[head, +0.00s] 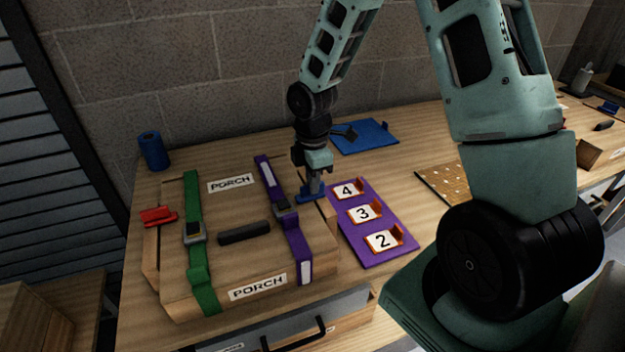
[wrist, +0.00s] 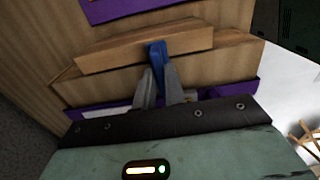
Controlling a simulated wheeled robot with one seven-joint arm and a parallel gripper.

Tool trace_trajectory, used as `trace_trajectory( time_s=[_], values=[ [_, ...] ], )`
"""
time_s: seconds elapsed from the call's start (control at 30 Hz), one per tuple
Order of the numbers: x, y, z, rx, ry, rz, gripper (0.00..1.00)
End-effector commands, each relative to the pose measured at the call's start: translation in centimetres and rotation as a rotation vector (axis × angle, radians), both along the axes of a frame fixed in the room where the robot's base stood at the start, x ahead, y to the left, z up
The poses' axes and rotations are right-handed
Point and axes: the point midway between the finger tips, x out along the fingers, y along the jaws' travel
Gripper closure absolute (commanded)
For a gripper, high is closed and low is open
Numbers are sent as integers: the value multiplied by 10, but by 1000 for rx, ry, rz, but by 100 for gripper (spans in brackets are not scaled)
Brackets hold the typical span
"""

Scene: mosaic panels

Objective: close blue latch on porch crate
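The wooden porch crate (head: 238,262) stands on the bench with its lid on and two PORCH labels. The blue latch (head: 306,195) is at the crate's right end, sticking out from the side. It also shows in the wrist view (wrist: 155,55), standing against the wooden edge. My gripper (head: 313,188) points down at that end. In the wrist view its two grey fingers (wrist: 158,82) lie on either side of the blue latch, with the latch filling the gap. The latch's lower part is partly hidden by the fingers. The red latch (head: 157,216) sticks out at the left end.
Green (head: 194,225) and purple (head: 291,230) straps cross the lid, with a dark handle (head: 244,232) between. A purple board (head: 367,213) with numbered tiles lies close right of the crate. A blue tray (head: 365,137) is behind; a blue cylinder (head: 152,151) stands back left.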

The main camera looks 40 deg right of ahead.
Motion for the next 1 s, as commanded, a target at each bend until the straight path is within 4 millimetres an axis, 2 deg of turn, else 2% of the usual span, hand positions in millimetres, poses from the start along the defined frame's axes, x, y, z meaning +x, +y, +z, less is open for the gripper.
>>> trace_trajectory(
  time_s=[0.03,0.07,0.33,0.47,0.67,1.0],
  values=[
    [1,0,1,0,-4,2,75],
    [1,0,1,0,-3,2,67],
    [0,0,1,0,-1,0,67],
    [1,-1,7,-1,-2,-3,67],
    [2,-1,42,-1,-8,-4,67],
    [1,0,122,-2,-8,-1,67]
  ],
)
